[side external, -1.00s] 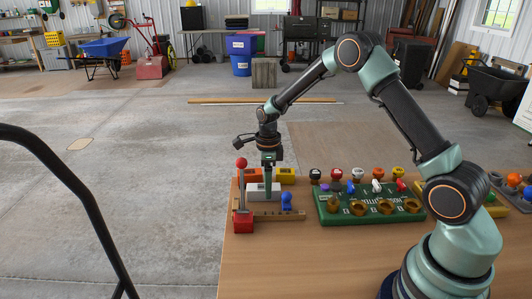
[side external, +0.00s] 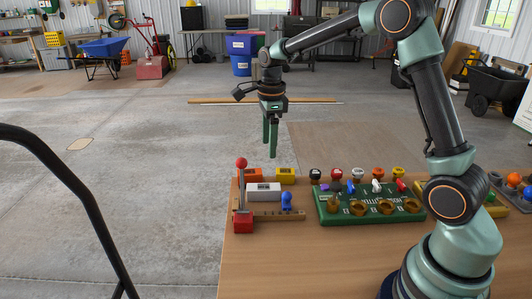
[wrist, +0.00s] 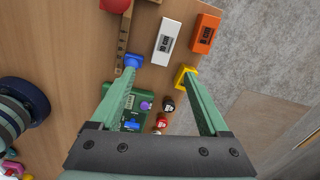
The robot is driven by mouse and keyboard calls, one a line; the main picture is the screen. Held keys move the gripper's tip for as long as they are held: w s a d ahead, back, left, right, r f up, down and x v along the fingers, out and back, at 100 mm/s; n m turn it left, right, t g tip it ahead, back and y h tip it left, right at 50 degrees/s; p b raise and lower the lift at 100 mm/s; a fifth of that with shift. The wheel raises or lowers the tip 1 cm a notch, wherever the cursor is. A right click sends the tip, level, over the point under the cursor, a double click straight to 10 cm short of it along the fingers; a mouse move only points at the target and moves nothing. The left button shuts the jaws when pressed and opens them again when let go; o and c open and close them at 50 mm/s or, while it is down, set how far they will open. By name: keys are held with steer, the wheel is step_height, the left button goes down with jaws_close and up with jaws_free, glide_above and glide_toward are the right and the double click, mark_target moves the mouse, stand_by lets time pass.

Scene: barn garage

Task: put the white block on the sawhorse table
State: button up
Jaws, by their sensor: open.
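The white block (side external: 264,190) lies flat on the wooden table top (side external: 262,262), near its far left corner, behind a wooden strip with a blue knob. In the wrist view the white block (wrist: 166,42) lies beyond my fingertips, beside an orange block. My gripper (side external: 269,150) is open and empty, raised above the white block and apart from it. Both fingers show spread in the wrist view (wrist: 159,74) with nothing held between them. The table's legs are hidden, so I cannot tell whether it stands on sawhorses.
An orange block (side external: 250,175) and a yellow block (side external: 286,176) lie behind the white one. A red-knobbed lever on a red base (side external: 243,221) stands at front left. A green board with several knobs (side external: 370,206) lies to the right. The table front is clear.

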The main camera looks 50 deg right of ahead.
steer(key=s+a+r+n+t, duration=0.2)
steer(key=s+a+r+n, duration=0.1)
steer(key=s+n, duration=0.6)
steer(key=s+a+r+n+t, duration=0.3)
steer(key=s+n, duration=0.6)
steer(key=n, duration=0.6)
steer(key=shift+a+r+n, duration=0.3)
steer(key=shift+a+r, duration=0.05)
steer(key=shift+r, duration=0.6)
